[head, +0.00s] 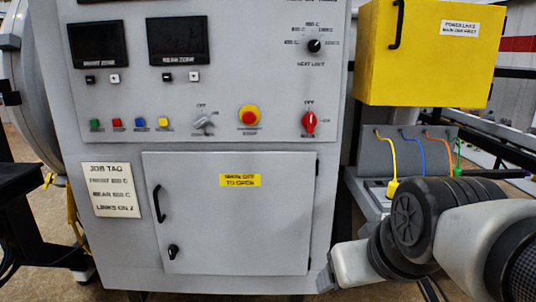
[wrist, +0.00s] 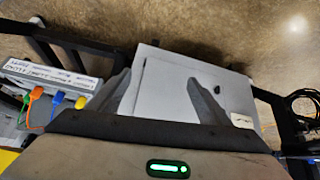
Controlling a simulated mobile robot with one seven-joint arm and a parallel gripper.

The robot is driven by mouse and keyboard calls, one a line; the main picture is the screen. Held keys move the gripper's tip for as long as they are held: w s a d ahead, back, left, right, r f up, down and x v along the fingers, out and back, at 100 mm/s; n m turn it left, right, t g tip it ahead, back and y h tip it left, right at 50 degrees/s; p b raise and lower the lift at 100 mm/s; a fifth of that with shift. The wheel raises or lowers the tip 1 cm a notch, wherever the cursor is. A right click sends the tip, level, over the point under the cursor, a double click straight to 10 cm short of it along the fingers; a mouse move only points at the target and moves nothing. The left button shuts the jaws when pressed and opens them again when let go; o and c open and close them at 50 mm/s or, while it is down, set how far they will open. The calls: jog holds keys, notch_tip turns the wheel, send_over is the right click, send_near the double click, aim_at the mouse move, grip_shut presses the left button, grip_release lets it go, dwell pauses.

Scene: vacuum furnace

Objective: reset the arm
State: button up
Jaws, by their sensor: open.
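My gripper (wrist: 165,95) shows in the wrist view, with its two dark fingers spread apart and nothing between them. Beyond the fingers is the grey cabinet door (wrist: 180,78) of the furnace panel. In the head view my arm reaches in from the lower right, and the gripper itself is out of the picture. The furnace control panel (head: 215,145) stands in the middle of the head view, with its lower door (head: 230,225) shut. A red main switch (head: 309,122) sits at its right, and a black rotary knob (head: 314,46) sits above it.
A yellow box (head: 425,75) hangs at the upper right, above a link board with coloured cables (head: 415,150). My arm is close in front of this board. A job tag (head: 110,190) is at the panel's left. A black stand (head: 25,215) is at the far left.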

jog(key=s+f+m+g, duration=0.1)
jog(key=s, duration=0.3)
notch_tip(320, 180, up, 26)
jog(key=p, duration=2.6)
jog(key=shift+s+m, duration=0.25)
jog(key=shift+m, duration=0.05)
